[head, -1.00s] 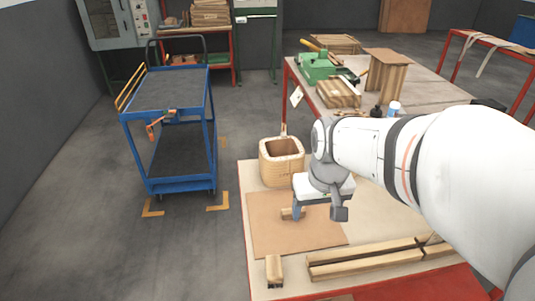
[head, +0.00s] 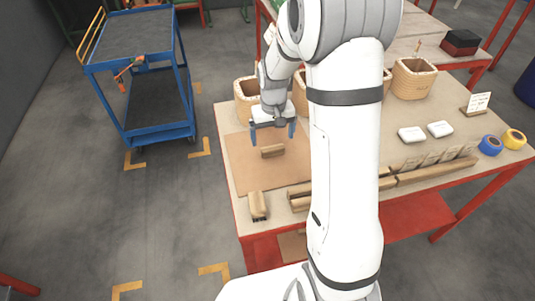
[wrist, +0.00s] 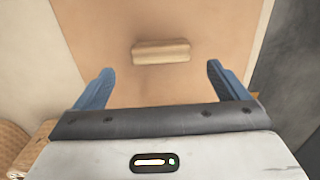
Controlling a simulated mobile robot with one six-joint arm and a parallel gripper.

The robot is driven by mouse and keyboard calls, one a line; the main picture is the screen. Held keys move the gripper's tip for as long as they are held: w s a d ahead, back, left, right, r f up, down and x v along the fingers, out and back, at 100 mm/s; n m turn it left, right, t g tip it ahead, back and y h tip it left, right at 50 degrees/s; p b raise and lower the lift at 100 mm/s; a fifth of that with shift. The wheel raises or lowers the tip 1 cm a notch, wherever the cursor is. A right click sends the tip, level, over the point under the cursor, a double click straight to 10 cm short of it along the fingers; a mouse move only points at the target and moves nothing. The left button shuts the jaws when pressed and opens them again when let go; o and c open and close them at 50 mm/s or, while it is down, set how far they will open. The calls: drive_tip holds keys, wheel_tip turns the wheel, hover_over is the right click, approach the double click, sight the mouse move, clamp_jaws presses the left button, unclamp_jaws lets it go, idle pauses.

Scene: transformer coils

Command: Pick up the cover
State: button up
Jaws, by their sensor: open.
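A small tan wooden block (head: 272,152), which may be the cover, lies on a flat brown board (head: 240,165) at the table's left end. The block also shows in the wrist view (wrist: 161,52), lying crosswise ahead of the fingertips, with the board (wrist: 100,30) around it. My gripper (head: 272,135) is open, its two blue fingers apart and pointing down above the board, close to the block. In the wrist view my gripper (wrist: 160,74) has nothing between its fingers.
A second wooden piece (head: 258,205) lies at the table's front left edge. Wooden baskets (head: 247,88) stand behind the board. White packs (head: 411,134) and blue (head: 490,145) and yellow (head: 514,138) rolls lie at right. A blue cart (head: 160,130) stands left on the floor.

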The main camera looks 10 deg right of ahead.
sight(272, 147)
drive_tip(key=f, duration=0.4)
drive_tip(key=shift+s+f, duration=0.25)
drive_tip(key=shift+f, duration=0.05)
drive_tip(key=c, duration=1.2)
drive_tip(key=shift+c, duration=0.3)
drive_tip(key=shift+r, duration=0.15)
